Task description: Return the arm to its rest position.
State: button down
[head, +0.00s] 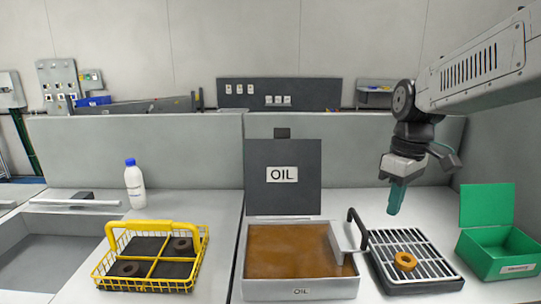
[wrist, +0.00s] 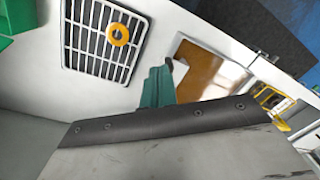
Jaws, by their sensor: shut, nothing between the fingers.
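My arm (head: 475,75) reaches in from the right in the head view. My gripper (head: 393,207) hangs from it with teal fingers pointing down, above the back left part of the drain rack. The fingers are shut with nothing between them. In the wrist view the teal fingers of my gripper (wrist: 157,86) show together, with the rack and the oil tray beyond them.
An orange ring (head: 405,261) lies on the drain rack (head: 440,275). Left of it is an oil tray (head: 351,286) with an upright OIL lid (head: 283,205). A yellow basket (head: 140,226) holds dark rings. A green box (head: 518,268) stands right; a white bottle (head: 134,186) stands back left.

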jog(key=s+f+m+t, duration=0.2)
jog(key=s+m, duration=0.5)
jog(key=s, duration=1.6)
jog(key=shift+f+m+h, duration=0.2)
jog(key=shift+m+h, duration=0.1)
jog(key=shift+h, duration=0.1)
